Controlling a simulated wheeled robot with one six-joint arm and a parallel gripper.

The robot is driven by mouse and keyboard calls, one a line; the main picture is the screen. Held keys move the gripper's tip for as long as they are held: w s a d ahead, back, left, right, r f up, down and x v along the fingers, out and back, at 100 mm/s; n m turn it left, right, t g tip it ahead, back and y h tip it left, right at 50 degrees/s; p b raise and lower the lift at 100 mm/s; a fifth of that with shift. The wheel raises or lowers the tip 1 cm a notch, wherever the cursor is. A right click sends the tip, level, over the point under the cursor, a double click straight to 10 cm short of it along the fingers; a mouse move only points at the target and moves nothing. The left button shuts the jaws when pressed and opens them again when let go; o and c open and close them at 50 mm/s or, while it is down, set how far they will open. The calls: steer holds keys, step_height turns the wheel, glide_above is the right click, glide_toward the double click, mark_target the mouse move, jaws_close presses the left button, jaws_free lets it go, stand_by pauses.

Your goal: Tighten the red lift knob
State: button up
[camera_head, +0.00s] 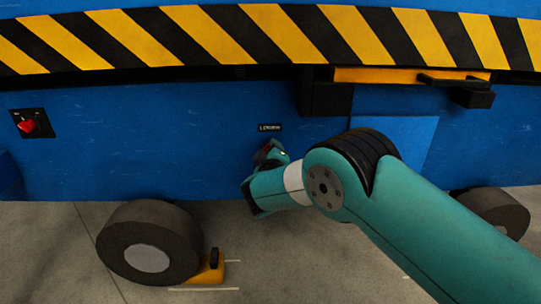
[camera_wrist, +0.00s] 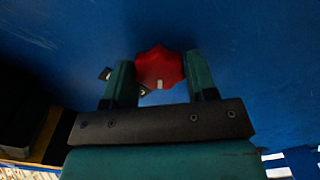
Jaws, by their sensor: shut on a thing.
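The red lift knob (camera_wrist: 158,66) sits on the blue side panel in the wrist view, a lobed knob with a small white mark at its lower edge. My gripper (camera_wrist: 160,82) has one green finger on each side of the knob and is shut on it. In the head view my gripper (camera_head: 268,153) is at the panel below a small black label (camera_head: 270,127).
Another red knob or switch (camera_head: 28,125) on a black plate is at the far left of the blue panel (camera_head: 150,130). A striped yellow-black band (camera_head: 200,35) runs above. A wheel (camera_head: 150,243) with a yellow chock (camera_head: 211,270) stands below left. A yellow bar (camera_head: 390,76) juts out at upper right.

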steer(key=shift+m+b, duration=1.65)
steer(key=shift+m, duration=2.65)
steer(key=o, duration=0.9)
steer(key=s+d+p, duration=0.2)
steer(key=s+p, duration=0.2)
steer(key=s, duration=1.3)
steer(key=shift+s+d, duration=0.15)
steer(key=shift+d, duration=0.05)
